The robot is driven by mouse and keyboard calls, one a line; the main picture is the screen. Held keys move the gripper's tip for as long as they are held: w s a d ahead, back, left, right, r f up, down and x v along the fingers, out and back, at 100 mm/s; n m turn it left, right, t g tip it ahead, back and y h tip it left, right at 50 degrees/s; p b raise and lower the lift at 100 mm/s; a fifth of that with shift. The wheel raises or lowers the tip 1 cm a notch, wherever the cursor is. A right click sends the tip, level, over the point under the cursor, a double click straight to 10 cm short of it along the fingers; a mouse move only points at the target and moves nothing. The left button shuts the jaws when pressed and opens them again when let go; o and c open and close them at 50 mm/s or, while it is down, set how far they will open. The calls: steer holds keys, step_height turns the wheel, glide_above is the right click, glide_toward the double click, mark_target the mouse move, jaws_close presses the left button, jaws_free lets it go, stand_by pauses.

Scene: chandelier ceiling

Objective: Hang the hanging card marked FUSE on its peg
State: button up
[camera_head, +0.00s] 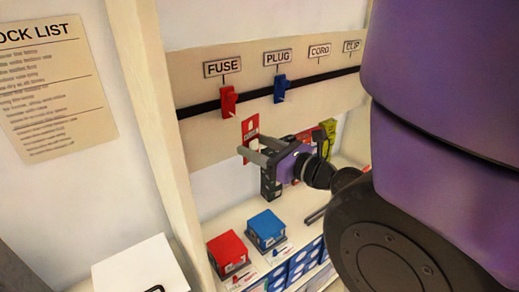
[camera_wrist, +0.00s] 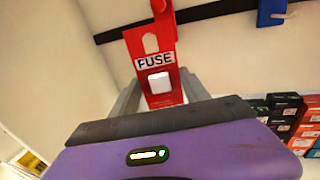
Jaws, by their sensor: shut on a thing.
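The red FUSE card (camera_head: 250,127) is upright between the fingertips of my gripper (camera_head: 246,147), which is shut on it. In the wrist view the card (camera_wrist: 150,63) shows an arched hole near its top, the word FUSE and a white patch lower down. The red peg (camera_head: 229,101) sits on the black rail under the FUSE label (camera_head: 222,67). In the head view the card is below and right of this peg. In the wrist view the peg (camera_wrist: 160,8) shows just above the card's top; their gap in depth is unclear.
A blue peg (camera_head: 281,88) sits right of the red one, under the PLUG label (camera_head: 278,57). Red (camera_head: 228,252) and blue (camera_head: 265,229) boxes stand on the shelf below. A wooden post (camera_head: 153,110) is at left. My arm hides the rail's right end.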

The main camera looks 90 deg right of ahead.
steer(key=w+d+f, duration=0.1)
steer(key=w+d, duration=0.4)
steer(key=d, duration=0.1)
steer(key=shift+d, duration=0.15)
stand_by(0.9)
steer(key=shift+f, duration=0.25)
stand_by(0.4)
steer(key=o, duration=1.1)
steer(key=shift+c, duration=0.2)
steer(key=b+v, duration=0.1)
steer(key=v, duration=0.6)
steer(key=shift+s+b, duration=0.3)
steer(key=shift+b, duration=0.05)
